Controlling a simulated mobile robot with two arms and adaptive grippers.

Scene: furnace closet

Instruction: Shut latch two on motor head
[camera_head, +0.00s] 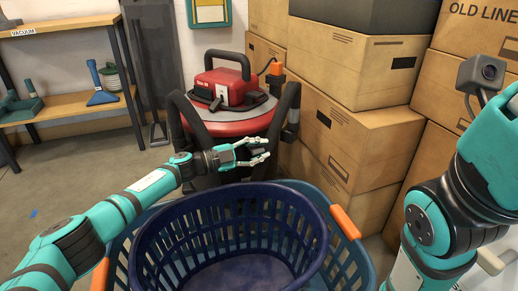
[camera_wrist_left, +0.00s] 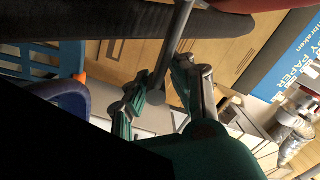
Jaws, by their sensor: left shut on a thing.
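The red motor head (camera_head: 224,90) sits on top of the vacuum drum behind the blue baskets. My left gripper (camera_head: 266,149) is at the drum's front right, below the motor head's rim. Its fingers are shut on a thin grey metal bar (camera_wrist_left: 176,38), seen between them in the left wrist view (camera_wrist_left: 168,92); this looks like the latch. Which latch it is, and whether it is fully down, I cannot tell. A strip of the red rim (camera_wrist_left: 255,4) shows at the top of the wrist view. My right arm shows at the right, but its gripper is out of view.
A dark blue basket (camera_head: 310,218) is nested in a larger blue basket (camera_head: 345,245) with orange handles, close in front of the drum. A thick black hose (camera_head: 287,112) curves round the drum. Stacked cardboard boxes (camera_head: 365,145) crowd the right. A shelf (camera_head: 70,107) stands left; floor there is free.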

